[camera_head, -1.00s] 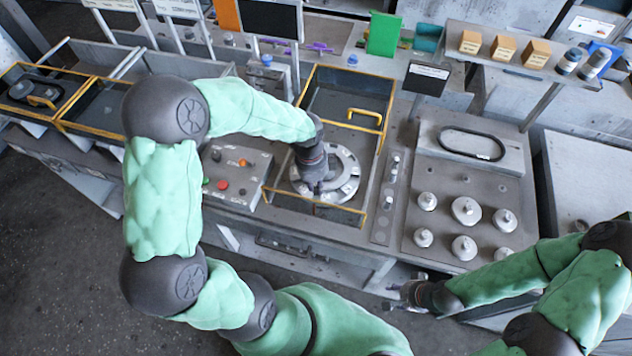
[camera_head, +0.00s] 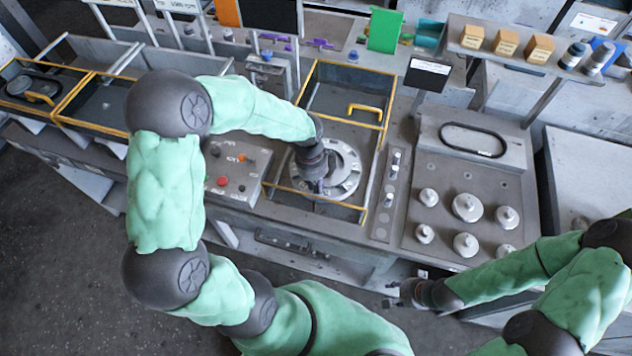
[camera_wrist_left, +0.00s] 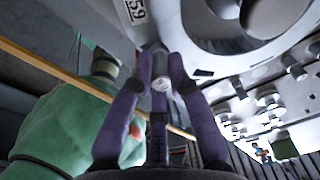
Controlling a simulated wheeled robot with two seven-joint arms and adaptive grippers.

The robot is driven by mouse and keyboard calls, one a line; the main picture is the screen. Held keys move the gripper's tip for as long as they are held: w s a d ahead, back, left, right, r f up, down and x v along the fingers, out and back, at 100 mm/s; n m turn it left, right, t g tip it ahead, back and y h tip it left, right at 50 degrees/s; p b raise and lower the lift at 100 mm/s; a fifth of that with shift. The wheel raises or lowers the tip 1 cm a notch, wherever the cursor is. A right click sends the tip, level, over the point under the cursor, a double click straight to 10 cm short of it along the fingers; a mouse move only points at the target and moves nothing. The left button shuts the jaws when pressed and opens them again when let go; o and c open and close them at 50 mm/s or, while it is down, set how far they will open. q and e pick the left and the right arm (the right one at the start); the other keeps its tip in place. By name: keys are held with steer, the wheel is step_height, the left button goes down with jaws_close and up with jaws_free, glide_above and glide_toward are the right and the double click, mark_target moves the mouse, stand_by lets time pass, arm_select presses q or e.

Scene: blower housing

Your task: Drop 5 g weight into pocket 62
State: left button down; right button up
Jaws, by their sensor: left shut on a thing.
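My left gripper (camera_head: 316,190) is over the round grey rotor disc (camera_head: 347,178) in the yellow-edged bay. In the left wrist view its purple fingers (camera_wrist_left: 160,88) are shut on a small metal cylindrical weight (camera_wrist_left: 162,84), held near the disc's rim. The disc (camera_wrist_left: 205,58) carries a white label (camera_wrist_left: 137,10) that seems to read 59. Pocket 62 cannot be made out, and whether the weight touches the disc is unclear. My right gripper (camera_head: 391,295) looks open and empty, low in front of the bench.
A button panel (camera_head: 233,172) stands left of the bay. A strip of small weights (camera_head: 388,195) lies right of it, then a plate with several larger knobbed weights (camera_head: 467,207). Yellow bay rails (camera_head: 318,199) run close to my left gripper.

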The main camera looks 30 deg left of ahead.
arm_select(q)
steer(key=shift+f, duration=0.45)
stand_by(0.5)
